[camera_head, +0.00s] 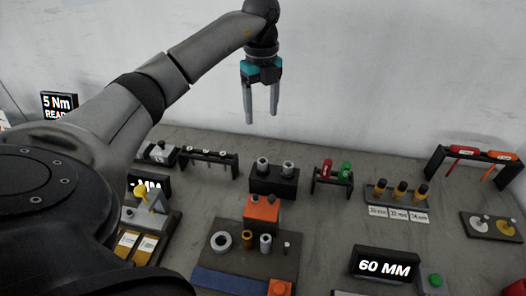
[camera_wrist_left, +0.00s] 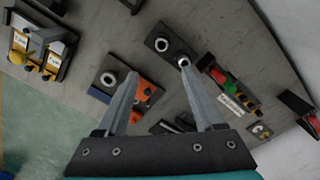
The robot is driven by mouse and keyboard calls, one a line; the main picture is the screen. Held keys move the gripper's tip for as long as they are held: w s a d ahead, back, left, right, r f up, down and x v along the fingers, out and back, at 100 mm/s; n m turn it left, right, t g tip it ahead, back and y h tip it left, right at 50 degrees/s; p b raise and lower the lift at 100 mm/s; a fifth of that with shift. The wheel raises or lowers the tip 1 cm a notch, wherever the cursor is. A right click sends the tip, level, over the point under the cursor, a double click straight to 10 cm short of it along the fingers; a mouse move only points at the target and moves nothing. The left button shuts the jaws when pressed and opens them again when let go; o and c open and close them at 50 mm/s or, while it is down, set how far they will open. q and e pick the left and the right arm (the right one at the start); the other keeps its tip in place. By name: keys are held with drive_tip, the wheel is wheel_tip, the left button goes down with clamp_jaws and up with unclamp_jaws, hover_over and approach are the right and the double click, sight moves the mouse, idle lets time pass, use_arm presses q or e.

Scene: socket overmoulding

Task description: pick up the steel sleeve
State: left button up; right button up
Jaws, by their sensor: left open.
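My left gripper (camera_head: 262,116) is open and empty, pointing down high above the back of the table. Its two grey fingers also show apart in the wrist view (camera_wrist_left: 159,74). Two steel sleeves, a left one (camera_head: 262,164) and a right one (camera_head: 288,167), stand upright in a black block (camera_head: 273,186) below the gripper and apart from it. In the wrist view the block's sleeves show beyond the fingers, one clear (camera_wrist_left: 161,44) and one close by the right fingertip (camera_wrist_left: 184,62). I cannot tell which one the task names. My right gripper is not in view.
In front of the block is a dark plate (camera_head: 285,262) with an orange block (camera_head: 262,211), a steel ring (camera_head: 221,240) and small cylinders. A rack with red and green parts (camera_head: 331,183) stands right of the block, another rack (camera_head: 207,160) left. A 60 MM display (camera_head: 385,266) stands front right.

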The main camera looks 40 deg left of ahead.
use_arm(q)
drive_tip(key=f, duration=0.2)
drive_tip(key=b, duration=0.2)
hover_over(262, 158)
wheel_tip(262, 158, down, 9)
drive_tip(key=shift+s+d+f, duration=0.1)
drive_tip(key=shift+d+f, duration=0.05)
drive_tip(key=shift+f, duration=0.8)
drive_tip(key=shift+s+d+f, duration=0.1)
drive_tip(key=shift+s+f, duration=0.05)
drive_tip(key=shift+f, duration=0.8)
drive_tip(key=shift+s+d+f, duration=0.1)
drive_tip(key=shift+d+f, duration=0.05)
drive_tip(key=shift+f, duration=0.8)
drive_tip(key=shift+c, duration=1.3)
drive_tip(key=c, duration=0.8)
use_arm(e)
drive_tip(key=f, duration=0.3)
drive_tip(key=shift+w+a, duration=0.2)
drive_tip(key=shift+w, duration=0.15)
use_arm(q)
drive_tip(key=shift+r, duration=0.15)
wheel_tip(262, 158, up, 20)
drive_tip(key=p, duration=0.2)
use_arm(e)
wheel_tip(262, 158, up, 3)
drive_tip(key=shift+f, duration=0.2)
